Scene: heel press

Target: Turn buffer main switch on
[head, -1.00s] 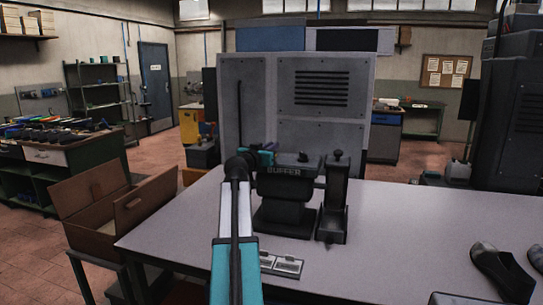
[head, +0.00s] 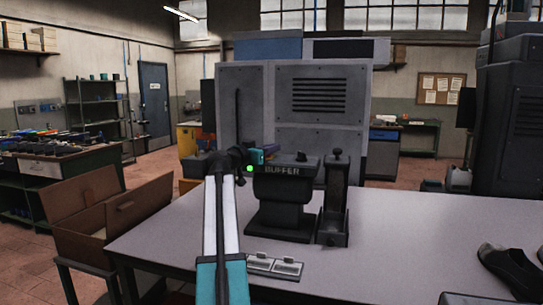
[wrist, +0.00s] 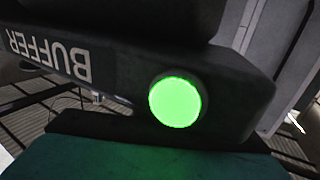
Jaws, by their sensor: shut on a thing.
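The buffer (head: 283,190) is a dark machine with a white BUFFER label, standing on the grey bench. A round green lamp (head: 250,169) glows at the left end of its front. In the wrist view the lit lamp (wrist: 175,101) is large and the label appears upside down. My gripper (head: 266,153) is at the buffer's upper left, just above and beside the lamp. It is shut on a part there, taken as the main switch. The gripped part and fingertips are hidden; a teal surface fills the bottom of the wrist view.
A black upright stand (head: 333,200) is close to the buffer's right. A small metal plate with two panels (head: 275,265) lies in front. A dark shoe (head: 510,268) lies at the right. An open brown box (head: 95,215) is left of the bench (head: 410,235). The bench's middle right is clear.

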